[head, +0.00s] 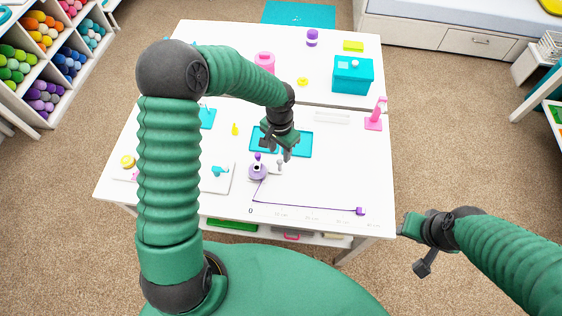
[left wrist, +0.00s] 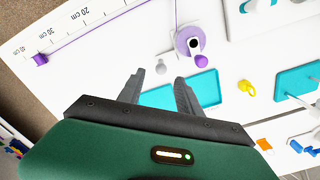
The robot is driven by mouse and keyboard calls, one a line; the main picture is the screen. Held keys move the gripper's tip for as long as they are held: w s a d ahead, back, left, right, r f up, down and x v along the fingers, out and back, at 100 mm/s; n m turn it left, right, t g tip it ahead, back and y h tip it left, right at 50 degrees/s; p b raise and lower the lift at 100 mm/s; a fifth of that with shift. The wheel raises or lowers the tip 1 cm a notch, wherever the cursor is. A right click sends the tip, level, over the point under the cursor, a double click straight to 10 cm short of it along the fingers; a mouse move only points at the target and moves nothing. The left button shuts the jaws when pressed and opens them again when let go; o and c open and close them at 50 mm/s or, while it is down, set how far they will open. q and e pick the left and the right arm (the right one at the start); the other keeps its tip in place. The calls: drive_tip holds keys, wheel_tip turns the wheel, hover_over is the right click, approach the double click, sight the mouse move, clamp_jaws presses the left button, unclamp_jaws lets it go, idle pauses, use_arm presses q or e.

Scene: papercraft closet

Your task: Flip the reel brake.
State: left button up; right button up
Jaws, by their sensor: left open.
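The purple reel (head: 257,172) stands on the white table with a purple knob on it. It also shows in the left wrist view (left wrist: 187,42). A small grey lever (head: 280,165), which looks like the brake, stands just right of the reel. Its rounded grey end (left wrist: 160,66) shows near the fingertips in the left wrist view. A purple line runs from the reel to a purple tab (head: 361,211) by a printed ruler. My left gripper (head: 276,152) is open and empty above the lever, with no clear contact. My right gripper (head: 422,264) is off the table's right side; its jaw state is unclear.
A teal tray (head: 299,144) lies behind the reel. A teal box (head: 352,76), a pink spool (head: 264,61) and a pink stand (head: 375,116) are farther back. A yellow piece (head: 235,129) lies left of the tray. The table between the reel and tab is mostly clear.

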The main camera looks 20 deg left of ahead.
sight(279, 160)
use_arm(q)
drive_tip(key=f, duration=0.8)
drive_tip(key=shift+w+a, duration=0.2)
drive_tip(key=shift+s+f, duration=0.1)
drive_tip(key=shift+f, duration=0.4)
clamp_jaws()
